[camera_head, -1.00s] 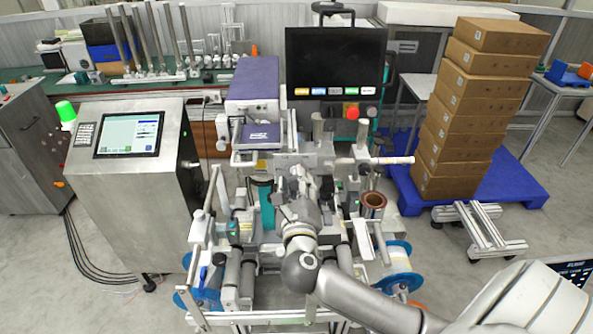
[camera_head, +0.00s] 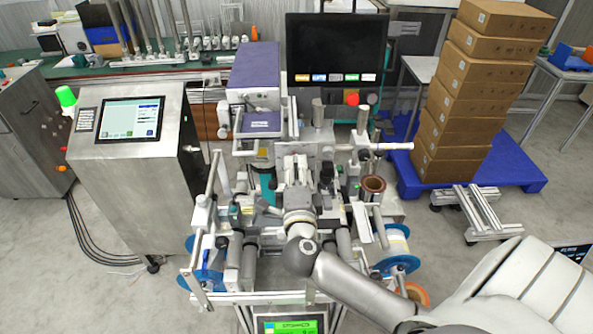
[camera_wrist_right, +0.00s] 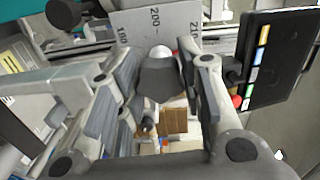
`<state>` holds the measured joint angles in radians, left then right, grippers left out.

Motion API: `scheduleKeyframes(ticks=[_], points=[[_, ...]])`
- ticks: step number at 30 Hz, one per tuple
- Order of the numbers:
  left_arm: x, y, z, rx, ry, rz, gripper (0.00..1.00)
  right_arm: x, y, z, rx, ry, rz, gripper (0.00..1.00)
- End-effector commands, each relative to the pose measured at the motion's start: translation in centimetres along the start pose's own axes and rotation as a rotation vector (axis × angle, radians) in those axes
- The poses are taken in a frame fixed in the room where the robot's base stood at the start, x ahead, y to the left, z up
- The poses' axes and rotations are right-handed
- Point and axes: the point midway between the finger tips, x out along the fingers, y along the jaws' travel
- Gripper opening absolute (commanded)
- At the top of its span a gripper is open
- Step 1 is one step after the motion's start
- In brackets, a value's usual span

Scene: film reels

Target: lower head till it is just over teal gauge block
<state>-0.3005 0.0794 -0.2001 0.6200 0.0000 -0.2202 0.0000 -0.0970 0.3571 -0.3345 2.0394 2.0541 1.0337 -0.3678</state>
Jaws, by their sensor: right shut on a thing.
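My right gripper (camera_head: 297,168) reaches into the middle of the machine. In the right wrist view its fingers (camera_wrist_right: 165,90) are shut on a dark knob (camera_wrist_right: 160,77) with a pale round top. Behind the knob stands a grey plate (camera_wrist_right: 185,25) with a printed scale around 200. The head's outline is hard to separate from the machine parts around the gripper. A teal part (camera_head: 267,187) shows left of the gripper in the head view; I cannot tell whether it is the gauge block. The gap under the head is hidden. My left gripper is not in view.
A black monitor (camera_head: 335,48) stands behind the machine. A steel cabinet with a touchscreen (camera_head: 130,119) is at left. Blue reels (camera_head: 398,262) flank the machine's front. A copper-coloured roll (camera_head: 374,185) is right of the gripper. Stacked boxes (camera_head: 462,130) stand on a blue pallet.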

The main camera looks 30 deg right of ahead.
Motion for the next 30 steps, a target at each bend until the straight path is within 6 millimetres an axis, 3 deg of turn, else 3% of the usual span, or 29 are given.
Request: scheduleKeyframes(ticks=[1,13,30], points=[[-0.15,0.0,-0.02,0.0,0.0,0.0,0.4,0.33,-1.89,-0.18,-0.029,0.004,-0.04,0.11],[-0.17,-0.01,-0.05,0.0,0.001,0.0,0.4,0.34,-1.9,-0.2,-0.234,0.008,-0.04,0.11],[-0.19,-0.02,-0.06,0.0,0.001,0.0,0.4,0.34,-1.91,-0.21,-0.273,0.009,-0.04,0.11]])
